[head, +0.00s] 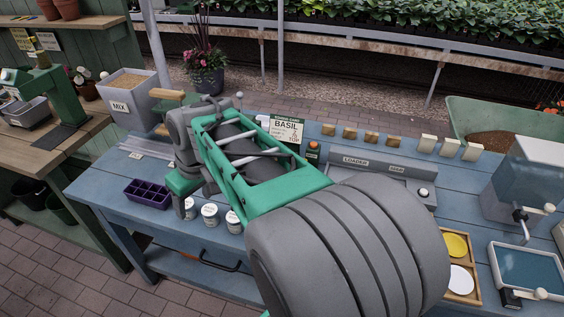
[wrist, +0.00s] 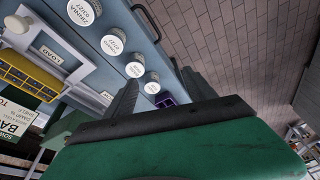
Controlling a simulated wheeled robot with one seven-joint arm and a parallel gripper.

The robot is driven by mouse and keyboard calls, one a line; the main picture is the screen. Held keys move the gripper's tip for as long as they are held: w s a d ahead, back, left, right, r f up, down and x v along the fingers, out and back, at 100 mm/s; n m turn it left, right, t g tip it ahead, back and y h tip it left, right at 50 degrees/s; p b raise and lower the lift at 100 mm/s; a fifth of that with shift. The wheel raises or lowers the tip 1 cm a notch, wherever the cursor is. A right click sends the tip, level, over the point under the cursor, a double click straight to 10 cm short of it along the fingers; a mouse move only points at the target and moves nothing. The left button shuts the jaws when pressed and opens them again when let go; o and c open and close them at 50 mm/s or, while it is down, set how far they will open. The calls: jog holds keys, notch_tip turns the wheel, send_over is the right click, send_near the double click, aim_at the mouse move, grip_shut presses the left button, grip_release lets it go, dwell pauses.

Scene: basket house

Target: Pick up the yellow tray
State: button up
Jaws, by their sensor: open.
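The yellow tray (wrist: 25,82) shows in the wrist view at the left edge, with rows of small cells, beside the BASIL sign and a LOAD label. In the head view I cannot make it out; my arm covers that part of the bench. My gripper (head: 185,205) hangs over the left part of the blue bench, by the white-lidded jars. In the wrist view its dark fingers (wrist: 158,76) are apart with nothing held between them. The yellow tray lies off to the left of the fingers there, not between them.
A purple celled tray (head: 147,193) sits left of my gripper on the blue bench (head: 110,180). White-lidded jars (head: 210,214) stand close by. The BASIL sign (head: 286,130) and a grey LOADER unit (head: 385,170) stand behind my arm. A wooden tray with yellow and white discs (head: 456,246) is right.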

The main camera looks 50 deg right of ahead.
jog(key=shift+o, duration=1.4)
jog(key=w+d, duration=0.3)
jog(key=d, duration=0.4)
jog(key=w+d+n, duration=0.1)
jog(key=w+d, duration=0.2)
jog(key=d, duration=0.4)
jog(key=shift+w+d+f+y+p, duration=0.2)
jog(key=shift+d+y+p, duration=0.1)
jog(key=shift+d+p, duration=0.1)
jog(key=shift+o, duration=0.8)
jog(key=d+f+n, duration=0.1)
jog(key=d, duration=0.7)
jog(key=shift+f, duration=0.3)
jog(key=shift+o, duration=0.2)
jog(key=shift+n+t+y, duration=0.3)
jog(key=shift+n, duration=0.6)
jog(key=s+d+f, duration=0.1)
jog(key=d, duration=0.3)
jog(key=s+d+f, duration=0.1)
jog(key=s+d, duration=0.1)
jog(key=d, duration=0.2)
jog(key=s+d+f, duration=0.1)
jog(key=d+f, duration=0.1)
jog(key=d, duration=0.2)
jog(key=shift+s+d+p, duration=0.25)
jog(key=shift+d+p, duration=0.15)
jog(key=x, duration=0.7)
jog(key=shift+w+f+p, duration=0.1)
jog(key=shift+f+p, duration=0.25)
jog(key=shift+p, duration=0.05)
